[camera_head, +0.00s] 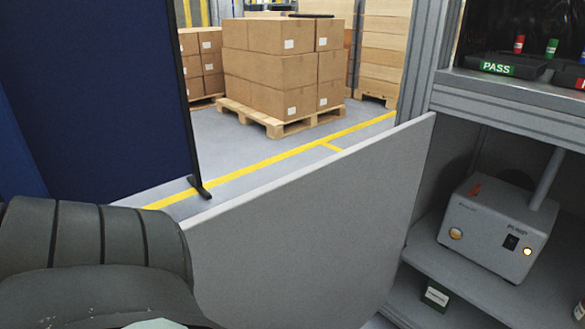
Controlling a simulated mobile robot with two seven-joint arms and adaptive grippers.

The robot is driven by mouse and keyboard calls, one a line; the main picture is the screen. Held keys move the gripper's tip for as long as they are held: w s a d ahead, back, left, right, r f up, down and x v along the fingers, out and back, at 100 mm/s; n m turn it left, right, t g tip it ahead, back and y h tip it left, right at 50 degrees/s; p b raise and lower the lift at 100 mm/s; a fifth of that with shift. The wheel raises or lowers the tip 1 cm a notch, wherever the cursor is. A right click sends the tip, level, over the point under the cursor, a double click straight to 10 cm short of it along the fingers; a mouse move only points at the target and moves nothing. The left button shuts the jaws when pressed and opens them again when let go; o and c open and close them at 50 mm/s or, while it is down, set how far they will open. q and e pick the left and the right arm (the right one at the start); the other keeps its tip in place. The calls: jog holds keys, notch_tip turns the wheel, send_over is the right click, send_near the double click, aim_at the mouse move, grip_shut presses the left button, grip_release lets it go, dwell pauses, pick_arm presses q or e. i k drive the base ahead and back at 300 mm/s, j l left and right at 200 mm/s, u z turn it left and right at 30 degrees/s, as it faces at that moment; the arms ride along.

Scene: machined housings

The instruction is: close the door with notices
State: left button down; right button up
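A plain grey door panel (300,240) stands open, running from the lower middle up to the front post of a grey cabinet (420,70) on the right. No notices show on the face I see; its other face is hidden. The lower edge of the door is mostly out of frame. A dark grey, rounded part of my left arm (95,250) fills the lower left and overlaps the near end of the door. I cannot tell whether it touches the door. The fingers of both grippers are out of view.
The open cabinet holds a white pump box (497,228) on a lower shelf, with a small dark green box (436,295) below it. Black trays, one marked PASS (497,69), sit higher. A blue partition (95,95) stands left. Cartons on a pallet (270,70) stand behind.

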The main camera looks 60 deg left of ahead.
aim_at(319, 245)
jog(key=k+j, duration=0.2)
jog(key=k, duration=0.3)
jog(key=k+j+u, duration=0.1)
jog(key=k, duration=0.4)
jog(key=j+z, duration=0.1)
jog(key=j, duration=0.4)
jog(key=j+z, duration=0.1)
jog(key=j, duration=0.45)
jog(key=k+j, duration=0.15)
jog(key=j, duration=0.35)
jog(key=j+z, duration=0.15)
jog(key=j, duration=0.35)
jog(key=k+j+z, duration=0.1)
jog(key=j, duration=0.4)
jog(key=l, duration=0.35)
jog(key=i+z, duration=0.05)
